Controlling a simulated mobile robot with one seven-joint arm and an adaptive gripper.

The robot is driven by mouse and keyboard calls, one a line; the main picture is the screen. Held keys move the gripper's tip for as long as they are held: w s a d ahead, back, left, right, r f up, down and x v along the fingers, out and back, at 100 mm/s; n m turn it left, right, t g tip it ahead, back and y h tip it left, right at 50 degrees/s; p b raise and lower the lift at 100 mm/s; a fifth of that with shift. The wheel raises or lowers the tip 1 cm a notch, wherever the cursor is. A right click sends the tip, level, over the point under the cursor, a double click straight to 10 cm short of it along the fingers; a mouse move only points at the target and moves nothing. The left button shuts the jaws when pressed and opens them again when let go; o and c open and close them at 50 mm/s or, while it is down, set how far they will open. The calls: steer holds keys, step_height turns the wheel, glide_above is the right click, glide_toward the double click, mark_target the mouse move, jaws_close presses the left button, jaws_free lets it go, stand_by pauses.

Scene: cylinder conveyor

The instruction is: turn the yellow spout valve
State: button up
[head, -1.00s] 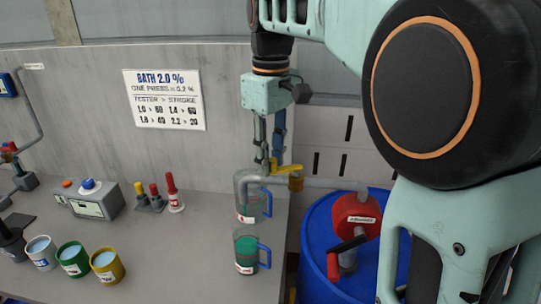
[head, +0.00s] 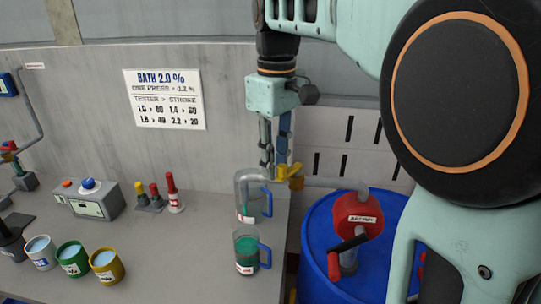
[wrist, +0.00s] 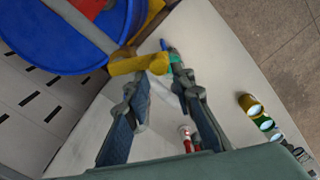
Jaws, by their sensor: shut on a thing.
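The yellow spout valve (head: 291,172) sits on the grey spout pipe (head: 325,183) coming from the red pump (head: 357,216). My gripper (head: 276,170) points down at the valve. In the wrist view my gripper (wrist: 154,82) has its two fingers on either side of the end of the yellow valve (wrist: 140,65) and is shut on it. The fingers hide part of the contact. The clear jug (head: 249,197) with a blue handle stands below and left of the valve. The spout's outlet cannot be made out clearly.
A green-filled jug (head: 246,250) stands in front of the clear one. The blue drum (head: 325,262) is right of the bench. Several cups, a tester box (head: 88,200) and coloured bottles stand at the left. Bench space left of the jugs is clear.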

steer(key=shift+d, duration=0.45)
steer(key=shift+s+d, duration=0.3)
steer(key=shift+d, duration=0.35)
jaws_close()
steer(key=shift+a, duration=0.25)
steer(key=shift+d, duration=0.25)
steer(key=o, duration=1.6)
jaws_free()
step_height(320, 180, up, 5)
steer(key=p, duration=0.4)
steer(key=shift+r+p, duration=0.1)
steer(key=shift+p, duration=0.3)
